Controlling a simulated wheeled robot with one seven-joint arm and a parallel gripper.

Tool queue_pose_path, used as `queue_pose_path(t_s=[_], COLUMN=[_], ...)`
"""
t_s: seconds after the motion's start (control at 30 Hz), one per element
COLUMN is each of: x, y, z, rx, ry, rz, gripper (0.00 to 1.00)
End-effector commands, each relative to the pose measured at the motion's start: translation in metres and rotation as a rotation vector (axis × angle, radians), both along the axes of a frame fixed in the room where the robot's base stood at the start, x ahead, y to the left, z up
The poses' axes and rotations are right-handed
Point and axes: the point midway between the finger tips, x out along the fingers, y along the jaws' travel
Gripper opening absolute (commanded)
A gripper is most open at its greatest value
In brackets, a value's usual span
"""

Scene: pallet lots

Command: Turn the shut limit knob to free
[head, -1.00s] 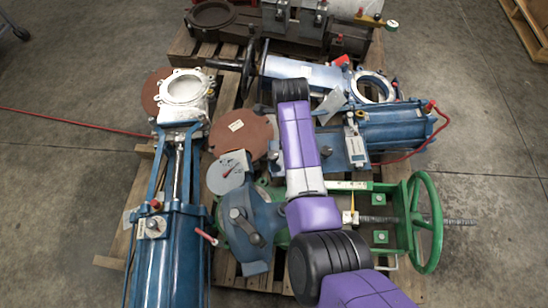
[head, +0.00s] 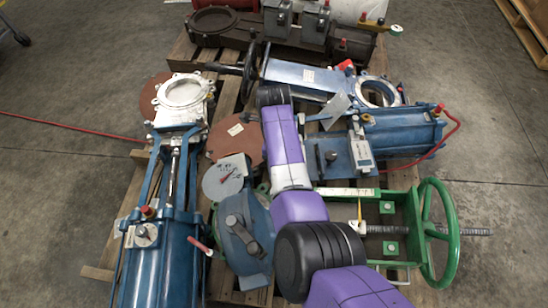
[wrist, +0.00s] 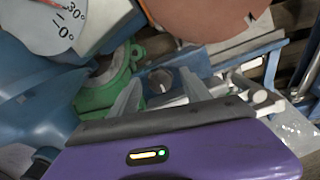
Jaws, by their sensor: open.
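Beyond the fingertips, a dark round knob (wrist: 161,79) sits on a blue plate (wrist: 203,66). The fingers appear to be short of it. In the head view, my purple arm hides the gripper. A small dark knob (head: 330,156) on a blue plate there may be the same one. Another knob (head: 146,231) with a pale label sits on the left blue actuator. The labels are too small to read, so I cannot tell which is the shut limit knob.
Several valves lie close together on a wooden pallet (head: 96,272). A green handwheel (head: 440,235) stands at the right. A dial plate (head: 224,178) and a blue lever housing (head: 246,230) are beside my arm.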

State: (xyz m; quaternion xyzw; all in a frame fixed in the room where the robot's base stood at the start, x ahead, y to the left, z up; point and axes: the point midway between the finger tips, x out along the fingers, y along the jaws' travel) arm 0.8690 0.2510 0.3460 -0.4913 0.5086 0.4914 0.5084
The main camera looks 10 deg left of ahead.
Motion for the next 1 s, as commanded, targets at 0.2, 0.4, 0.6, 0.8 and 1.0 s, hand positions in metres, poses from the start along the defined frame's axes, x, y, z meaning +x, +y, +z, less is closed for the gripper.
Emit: queue_pose_path(t_s=[0.2, 0.4, 0.6, 0.8, 1.0], x=[0.0002, 0.0002, 0.0001, 0.0002, 0.0006], y=[-0.0001, -0.0001, -0.0002, -0.0003, -0.0007], z=[0.0004, 0.0004, 0.0005, 0.0011, 0.0020], rx=[0.000, 0.000, 0.000, -0.001, -0.003], ry=[0.000, 0.000, 0.000, 0.003, 0.013], rz=[0.000, 0.000, 0.002, 0.036, 0.139], gripper=[0.54, 0.14, 0.00, 0.00, 0.00])
